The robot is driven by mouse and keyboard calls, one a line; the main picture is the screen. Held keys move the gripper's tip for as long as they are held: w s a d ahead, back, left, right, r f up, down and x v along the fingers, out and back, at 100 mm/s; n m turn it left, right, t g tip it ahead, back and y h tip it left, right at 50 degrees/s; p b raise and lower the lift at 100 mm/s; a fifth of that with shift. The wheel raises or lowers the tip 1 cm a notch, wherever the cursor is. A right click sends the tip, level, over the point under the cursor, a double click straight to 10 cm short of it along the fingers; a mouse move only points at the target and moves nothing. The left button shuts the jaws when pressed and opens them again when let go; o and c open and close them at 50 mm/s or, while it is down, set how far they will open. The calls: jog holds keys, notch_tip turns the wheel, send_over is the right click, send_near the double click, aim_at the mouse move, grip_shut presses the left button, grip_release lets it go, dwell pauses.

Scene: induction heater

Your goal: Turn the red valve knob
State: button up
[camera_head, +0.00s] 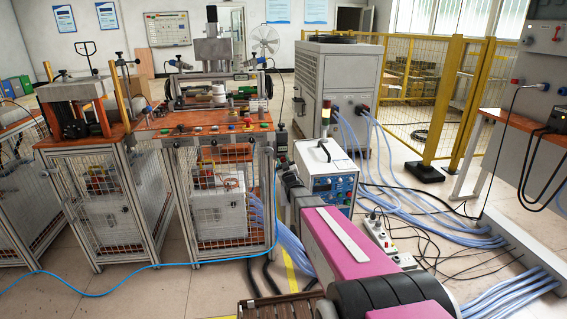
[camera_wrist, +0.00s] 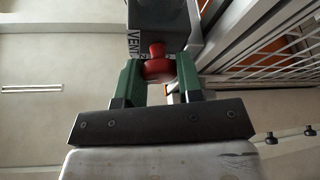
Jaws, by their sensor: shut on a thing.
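The red valve knob (camera_wrist: 157,68) shows in the wrist view, just below a grey housing (camera_wrist: 166,22) with the letters "VENT" on its left side. My gripper (camera_wrist: 158,78) has one green finger on each side of the knob and is shut on it. The knob's narrow red stem rises between the fingers toward the housing. In the head view my arm reaches from the lower right to the right side of the middle workbench (camera_head: 212,131). The knob is too small or hidden to make out there.
A white power unit (camera_head: 326,172) with a blue panel stands right of my arm's far end. A large grey cabinet (camera_head: 340,80) is behind it. Blue hoses (camera_head: 400,205) and a power strip (camera_head: 378,235) lie on the floor at the right. A yellow fence (camera_head: 455,100) stands beyond.

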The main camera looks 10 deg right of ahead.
jog(key=n+g+y, duration=0.1)
jog(key=n+y, duration=0.1)
jog(key=n, duration=0.3)
jog(key=n+g, duration=0.1)
jog(key=n, duration=0.1)
jog(key=n+y, duration=0.1)
jog(key=n, duration=0.1)
jog(key=shift+n+g+y, duration=0.3)
jog(key=shift+n+g, duration=0.1)
jog(key=n+g, duration=0.1)
jog(key=n, duration=0.2)
jog(key=n+g, duration=0.1)
jog(key=n, duration=0.2)
jog(key=shift+n+g, duration=0.3)
jog(key=shift+n, duration=0.1)
jog(key=o, duration=0.9)
